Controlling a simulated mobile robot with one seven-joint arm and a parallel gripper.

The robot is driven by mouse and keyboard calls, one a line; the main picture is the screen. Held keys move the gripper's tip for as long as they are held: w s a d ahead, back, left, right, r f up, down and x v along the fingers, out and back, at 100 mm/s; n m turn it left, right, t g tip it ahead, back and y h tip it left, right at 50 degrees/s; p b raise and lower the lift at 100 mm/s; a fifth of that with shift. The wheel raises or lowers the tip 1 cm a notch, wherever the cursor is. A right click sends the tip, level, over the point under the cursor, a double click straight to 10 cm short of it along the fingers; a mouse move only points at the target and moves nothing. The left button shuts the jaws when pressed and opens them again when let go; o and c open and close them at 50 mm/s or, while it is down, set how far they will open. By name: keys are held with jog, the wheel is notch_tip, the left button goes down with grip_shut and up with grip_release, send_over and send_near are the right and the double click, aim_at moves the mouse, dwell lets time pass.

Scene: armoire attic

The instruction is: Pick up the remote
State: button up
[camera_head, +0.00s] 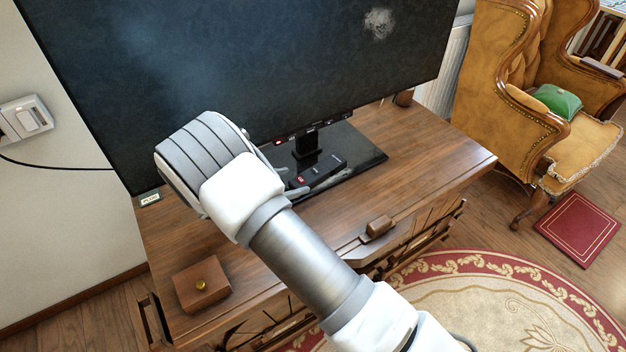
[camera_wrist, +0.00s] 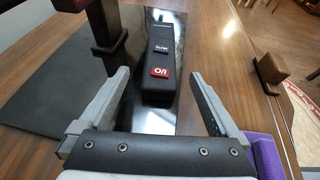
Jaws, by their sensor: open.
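The remote (camera_wrist: 161,54) is a black bar with a red power button and a dark mute button. It lies on the glossy black TV stand base (camera_head: 368,152). In the head view the remote (camera_head: 318,170) shows just beyond my gripper, partly hidden by it. In the wrist view my gripper (camera_wrist: 158,88) is open, with its fingers apart on either side of the remote's near end. Nothing is between the fingertips but the remote's near part, and I cannot tell how far above it they are.
A large TV (camera_head: 250,60) stands at the back of the wooden cabinet (camera_head: 430,170), its neck (camera_wrist: 103,25) close to the left finger. A small wooden box (camera_head: 201,285) is at the front left. A brown block (camera_head: 378,226) is near the front edge. An armchair (camera_head: 500,90) stands right.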

aim_at(311, 174)
jog(key=b+x, duration=0.1)
jog(key=x, duration=0.3)
jog(key=b+x, duration=0.1)
jog(key=x, duration=0.3)
jog(key=shift+w+d+r+b, duration=0.15)
jog(key=shift+d+b, duration=0.1)
jog(key=shift+b, duration=0.1)
grip_shut()
